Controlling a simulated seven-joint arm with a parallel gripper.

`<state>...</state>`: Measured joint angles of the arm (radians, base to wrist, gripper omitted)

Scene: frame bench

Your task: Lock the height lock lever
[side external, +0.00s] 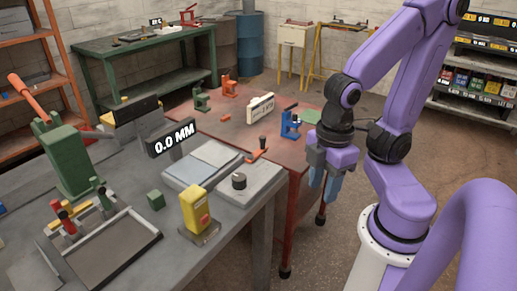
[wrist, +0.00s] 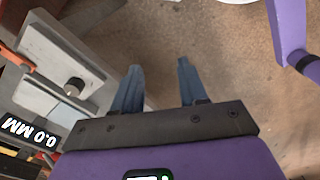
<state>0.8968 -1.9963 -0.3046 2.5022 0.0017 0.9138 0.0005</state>
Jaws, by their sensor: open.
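My gripper (side external: 325,184) hangs beyond the right edge of the grey bench, with its two blue fingers pointing down. In the wrist view my gripper (wrist: 159,66) is open, with only bare floor between the fingertips. I cannot tell for sure which part is the height lock lever. A small upright lever (side external: 262,143) with a dark grip and an orange base stands left of my gripper, apart from it. A dark round knob (side external: 239,181) sits on a grey plate (side external: 258,186); the knob (wrist: 74,87) also shows left of the fingers in the wrist view.
A display (side external: 172,139) reads 0.0 MM. A yellow box (side external: 195,208) with a red button stands near the bench's front edge. A green press (side external: 68,160) with an orange handle is at left. A red table (side external: 215,122) with several tools lies behind. Floor below my gripper is clear.

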